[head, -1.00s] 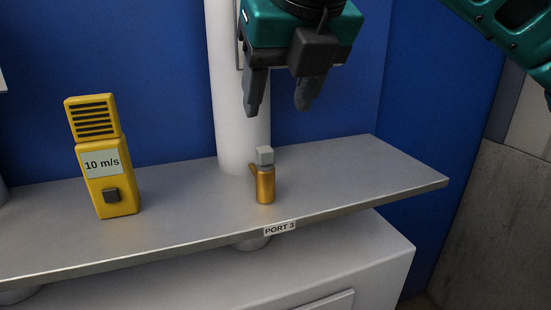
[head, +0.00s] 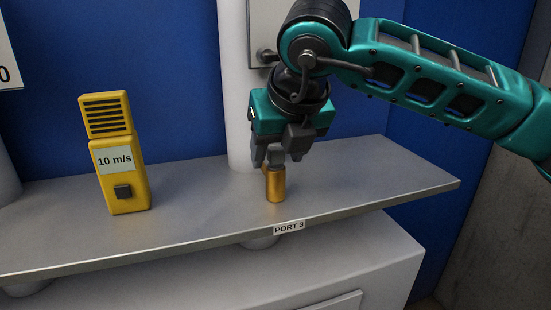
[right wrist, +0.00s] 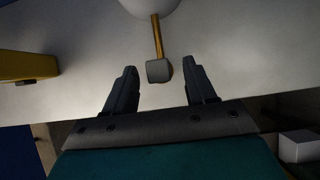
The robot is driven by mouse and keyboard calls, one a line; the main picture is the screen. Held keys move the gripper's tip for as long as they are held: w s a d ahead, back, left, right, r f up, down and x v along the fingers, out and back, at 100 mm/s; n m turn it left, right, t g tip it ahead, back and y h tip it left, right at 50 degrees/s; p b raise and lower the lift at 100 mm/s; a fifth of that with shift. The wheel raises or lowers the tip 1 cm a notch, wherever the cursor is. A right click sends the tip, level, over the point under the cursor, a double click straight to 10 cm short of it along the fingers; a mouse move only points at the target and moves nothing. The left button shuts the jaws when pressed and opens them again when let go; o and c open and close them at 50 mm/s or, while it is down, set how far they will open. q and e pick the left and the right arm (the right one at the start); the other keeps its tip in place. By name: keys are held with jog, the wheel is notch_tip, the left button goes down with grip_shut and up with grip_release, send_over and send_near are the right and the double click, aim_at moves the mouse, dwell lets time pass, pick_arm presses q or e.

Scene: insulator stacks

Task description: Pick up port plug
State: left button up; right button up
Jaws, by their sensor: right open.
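The port plug (head: 277,158) is a small grey block on top of a gold cylindrical port fitting (head: 276,185), which stands upright on the shelf behind the "PORT 3" label. In the right wrist view the plug's square top (right wrist: 158,71) lies between the fingertips, with gaps on both sides. My right gripper (head: 277,160) points down over the fitting. It is open and holds nothing; its fingers partly hide the plug in the head view. My left gripper is not in view.
A yellow meter (head: 122,178) reading "10 m/s" stands on the grey shelf (head: 370,185) to the left. A white column (head: 237,90) rises behind the fitting. The right part of the shelf is clear.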

jog(key=shift+c, duration=0.2)
grip_shut()
dwell(0.3)
jog(key=shift+r, duration=0.1)
